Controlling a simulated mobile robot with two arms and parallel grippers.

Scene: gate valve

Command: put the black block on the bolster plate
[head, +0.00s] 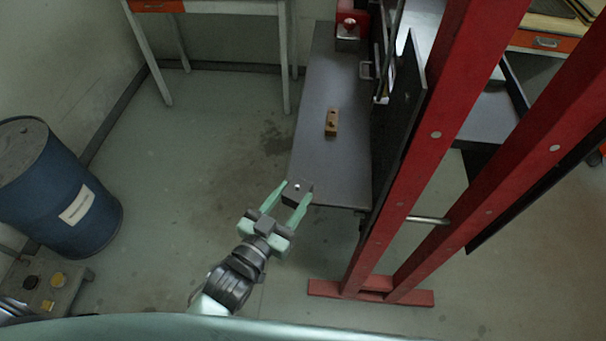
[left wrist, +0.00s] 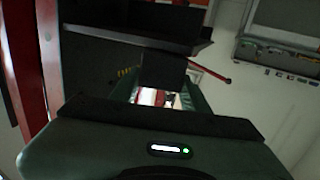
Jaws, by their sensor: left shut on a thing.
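The black block (head: 299,191) is a small dark block with a white dot on top. My left gripper (head: 297,194) is shut on it, one pale green finger on each side, at the near end of the grey bench. I cannot tell the gap between block and bench top. In the left wrist view the dark block (left wrist: 163,72) shows between the green fingers. A dark flat surface (head: 487,122) shows between the red posts of the frame; I cannot tell whether it is the bolster plate. My right gripper is not in view.
The grey bench (head: 322,85) carries a small wooden block (head: 332,122) and a red device (head: 349,24). The red frame (head: 440,125) with a black panel (head: 400,130) stands along its right side. A blue drum (head: 60,190) stands left. Floor between drum and bench is clear.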

